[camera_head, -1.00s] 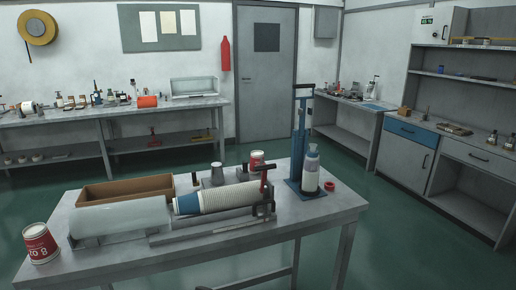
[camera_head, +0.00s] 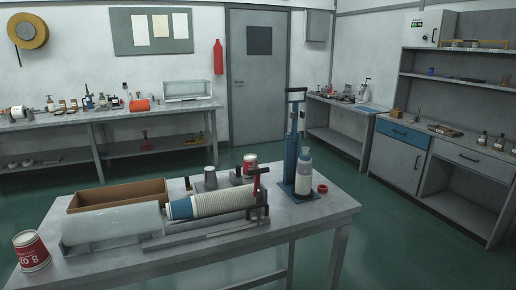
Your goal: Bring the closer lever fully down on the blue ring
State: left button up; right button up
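The closer is a tall blue stand (camera_head: 291,160) at the right end of the near table, with a dark lever handle (camera_head: 296,93) at its top, raised well above the bottle. A bottle (camera_head: 304,175) with a clear body and whitish label stands upright in the closer, under its head. Blue shows at the bottle's neck, but I cannot tell the blue ring apart at this size. A red ring-shaped cap (camera_head: 322,189) lies on the table just right of the closer. Neither of my grippers is in view.
The near table (camera_head: 330,210) also carries a stack of paper cups (camera_head: 220,200) on a rail, a clear cylinder (camera_head: 110,223), a brown open box (camera_head: 118,194), red-and-white cans (camera_head: 31,250) and grey cups (camera_head: 210,178). Its front right corner is clear. Benches line the walls.

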aim_at(293, 114)
jog(key=i+l, duration=0.9)
jog(key=l, duration=0.2)
jog(key=i+l, duration=0.45)
jog(key=l+u, duration=0.05)
jog(key=l, duration=0.05)
